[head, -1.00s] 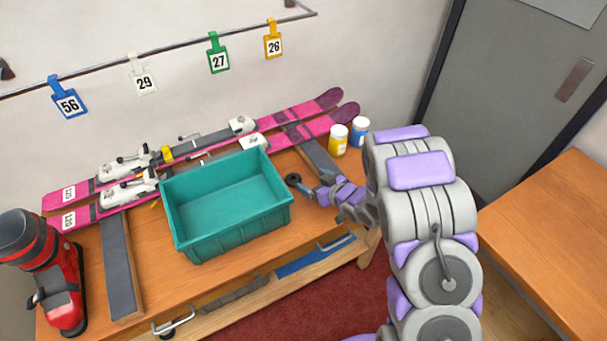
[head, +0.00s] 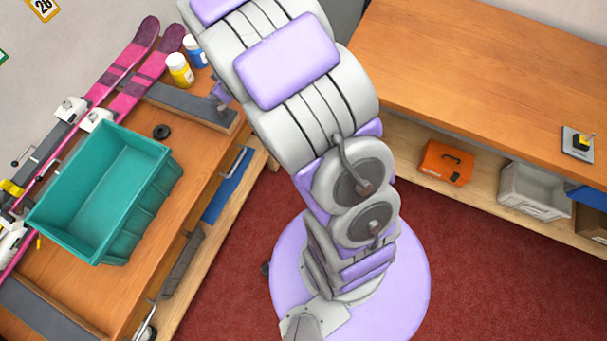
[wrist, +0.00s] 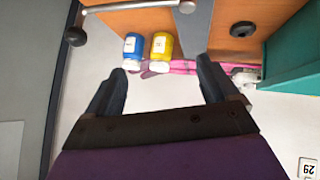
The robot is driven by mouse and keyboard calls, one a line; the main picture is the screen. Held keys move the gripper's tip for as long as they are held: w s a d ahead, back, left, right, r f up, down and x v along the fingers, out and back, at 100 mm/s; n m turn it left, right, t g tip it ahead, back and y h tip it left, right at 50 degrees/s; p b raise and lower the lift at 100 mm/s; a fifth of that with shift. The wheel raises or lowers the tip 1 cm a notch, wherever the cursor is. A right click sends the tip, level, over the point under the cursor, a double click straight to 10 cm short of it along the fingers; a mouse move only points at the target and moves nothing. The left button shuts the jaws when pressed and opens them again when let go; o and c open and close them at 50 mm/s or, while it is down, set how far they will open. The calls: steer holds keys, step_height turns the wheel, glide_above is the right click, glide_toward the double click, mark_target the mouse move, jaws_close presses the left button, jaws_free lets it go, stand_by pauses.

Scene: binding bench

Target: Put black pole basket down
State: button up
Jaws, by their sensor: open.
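The black pole basket (head: 161,131), a small dark disc, lies on the wooden bench just right of the teal bin (head: 140,212). In the wrist view the basket (wrist: 242,29) is at the upper right, outside the fingers and apart from them. My gripper (wrist: 162,85) is open, with nothing between its two fingers. In the head view my own arm hides most of the gripper.
Yellow (head: 179,69) and blue (head: 195,52) bottles stand at the bench's back end. Pink skis (head: 130,70) lie behind the bin. A grey strip (head: 190,106) lies near the basket. Another bench (head: 470,70) at right has wide free room.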

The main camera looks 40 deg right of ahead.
steer(key=s+d+r+m+g+h, duration=0.25)
steer(key=s+r, duration=0.25)
steer(key=s, duration=0.3)
steer(key=s+d+r+m+g+h, duration=0.2)
steer(key=s+d+r, duration=0.2)
steer(key=s, duration=0.3)
steer(key=s+a+r+g, duration=0.1)
steer(key=s, duration=0.5)
steer(key=s+a+r+m+g+y, duration=0.1)
steer(key=s+r+g, duration=0.1)
steer(key=s, duration=0.5)
steer(key=shift+s+a, duration=0.15)
steer(key=shift+a, duration=0.15)
steer(key=shift+o, duration=0.4)
steer(key=s+a+r+g+y, duration=0.1)
steer(key=s+a, duration=0.1)
steer(key=s, duration=0.4)
steer(key=s+a+r+g+y, duration=0.1)
steer(key=s+a+r+g, duration=0.1)
steer(key=s, duration=0.5)
steer(key=shift+a, duration=0.45)
